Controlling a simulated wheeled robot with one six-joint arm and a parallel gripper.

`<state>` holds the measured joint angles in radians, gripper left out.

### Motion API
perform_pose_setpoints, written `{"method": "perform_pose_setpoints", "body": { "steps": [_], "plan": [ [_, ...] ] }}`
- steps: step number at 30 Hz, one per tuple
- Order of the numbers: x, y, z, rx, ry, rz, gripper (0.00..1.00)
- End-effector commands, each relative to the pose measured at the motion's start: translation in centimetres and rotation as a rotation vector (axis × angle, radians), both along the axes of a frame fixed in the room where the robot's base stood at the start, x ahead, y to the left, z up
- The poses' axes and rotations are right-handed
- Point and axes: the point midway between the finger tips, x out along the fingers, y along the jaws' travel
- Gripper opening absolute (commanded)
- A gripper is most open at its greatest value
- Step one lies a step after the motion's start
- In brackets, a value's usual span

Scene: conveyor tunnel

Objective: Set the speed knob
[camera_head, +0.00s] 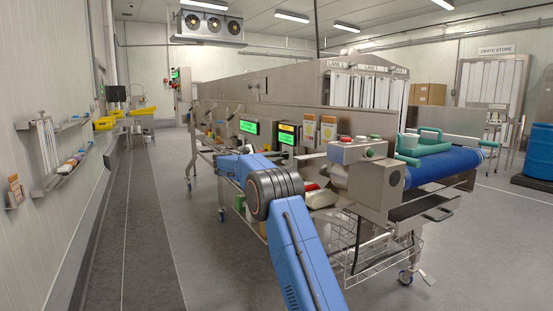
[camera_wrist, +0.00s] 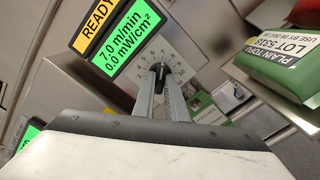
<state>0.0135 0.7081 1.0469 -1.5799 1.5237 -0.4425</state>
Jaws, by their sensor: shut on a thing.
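In the wrist view, the speed knob (camera_wrist: 159,68) is a small dark knob at the centre of a pale numbered dial plate (camera_wrist: 176,50). My gripper (camera_wrist: 160,74) is shut on the knob, one grey finger on each side. The fingers hide part of the dial, and I cannot tell the knob's exact setting. In the head view my blue arm reaches toward the machine's panel; my gripper is hidden there.
In the wrist view a green-and-white packet (camera_wrist: 283,62) lies at the right. In the head view, green displays (camera_head: 248,127) line the machine's side. A blue conveyor belt (camera_head: 440,166) with a green-handled item (camera_head: 424,145) is at the right. The floor at the left is clear.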

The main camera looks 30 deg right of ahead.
Motion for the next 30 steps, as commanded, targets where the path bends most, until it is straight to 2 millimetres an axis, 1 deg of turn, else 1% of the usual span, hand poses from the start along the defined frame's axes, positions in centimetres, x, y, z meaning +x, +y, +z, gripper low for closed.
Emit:
{"method": "perform_pose_setpoints", "body": {
  "steps": [2,3,5,6,14,17,19,23,30],
  "plan": [
    [0.0,0.1,-0.1,0.002,0.002,-0.001,0.00],
    [0.0,0.1,-0.1,0.002,0.002,-0.001,0.14],
    [0.0,0.1,-0.1,0.002,0.002,-0.001,0.28],
    [0.0,0.1,-0.1,0.001,0.002,-0.001,0.30],
    [0.0,0.1,-0.1,0.001,0.002,-0.001,0.30],
    [0.0,0.5,-0.1,0.001,0.001,0.001,0.30],
    [0.0,1.1,0.0,0.001,0.001,0.001,0.30],
    [-0.1,3.2,0.0,0.000,0.002,0.002,0.30],
    [-0.2,8.0,-0.1,0.000,0.002,0.002,0.30]
  ]
}}
